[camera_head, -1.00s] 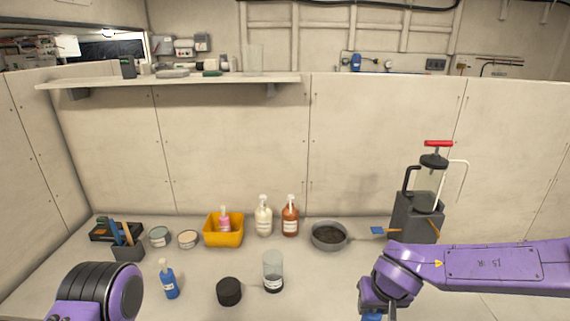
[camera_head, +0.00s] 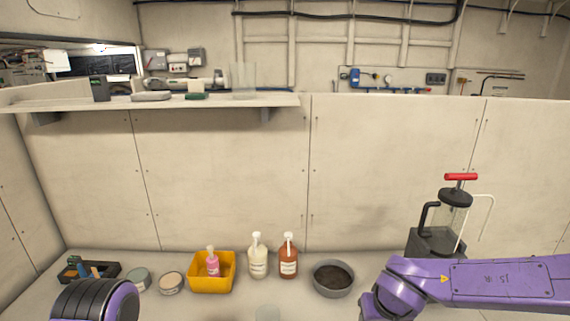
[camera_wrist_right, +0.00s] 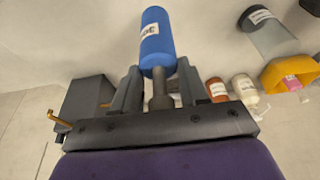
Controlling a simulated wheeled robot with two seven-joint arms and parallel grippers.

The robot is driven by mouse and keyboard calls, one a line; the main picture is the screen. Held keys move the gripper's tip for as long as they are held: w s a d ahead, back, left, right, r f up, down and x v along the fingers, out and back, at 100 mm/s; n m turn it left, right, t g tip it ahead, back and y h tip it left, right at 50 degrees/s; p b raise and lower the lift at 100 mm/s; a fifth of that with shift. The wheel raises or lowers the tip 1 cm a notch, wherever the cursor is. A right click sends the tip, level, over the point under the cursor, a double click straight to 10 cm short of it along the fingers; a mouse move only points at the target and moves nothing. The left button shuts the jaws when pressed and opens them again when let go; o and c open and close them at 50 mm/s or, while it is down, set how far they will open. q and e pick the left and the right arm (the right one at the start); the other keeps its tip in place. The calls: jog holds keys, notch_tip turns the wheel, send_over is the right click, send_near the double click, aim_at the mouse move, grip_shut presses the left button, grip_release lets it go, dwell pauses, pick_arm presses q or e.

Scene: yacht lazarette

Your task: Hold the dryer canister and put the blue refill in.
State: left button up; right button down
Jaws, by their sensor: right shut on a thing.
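The blue refill (camera_wrist_right: 157,42), a blue cylinder with a white label, is in the right wrist view. My right gripper (camera_wrist_right: 158,88) is shut on it by its narrower grey stem, and the blue body points away from the wrist. The dryer canister (camera_wrist_right: 272,38), a clear grey cylinder with a dark labelled end, stands apart at the upper right of that view. In the head view only a faint top of it (camera_head: 268,313) shows at the bottom edge. My left arm shows at the lower left of the head view, but its gripper is out of frame.
A yellow bin (camera_head: 211,284) with a pink bottle, a cream bottle (camera_head: 258,260), an orange bottle (camera_head: 288,262) and a grey bowl (camera_head: 333,279) line the back of the bench. A dark pump box (camera_head: 435,242) stands at the right. A shelf (camera_head: 200,102) hangs above.

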jog(key=shift+s+r, duration=0.1)
jog(key=shift+s, duration=0.05)
jog(key=shift+w+a, duration=0.1)
jog(key=shift+w, duration=0.25)
jog(key=w+a+r+m, duration=0.3)
jog(key=w+a, duration=0.2)
jog(key=w, duration=0.3)
pick_arm(q)
jog(key=shift+s+f, duration=0.1)
jog(key=shift+f, duration=0.15)
pick_arm(e)
jog(key=w+a+r+m+h, duration=0.1)
jog(key=a+m, duration=0.2)
jog(key=a, duration=1.5)
jog(key=shift+w+a+r+h, duration=0.25)
jog(key=shift+a+r+h, duration=0.05)
jog(key=shift+r, duration=0.1)
pick_arm(q)
jog(key=shift+o, duration=0.3)
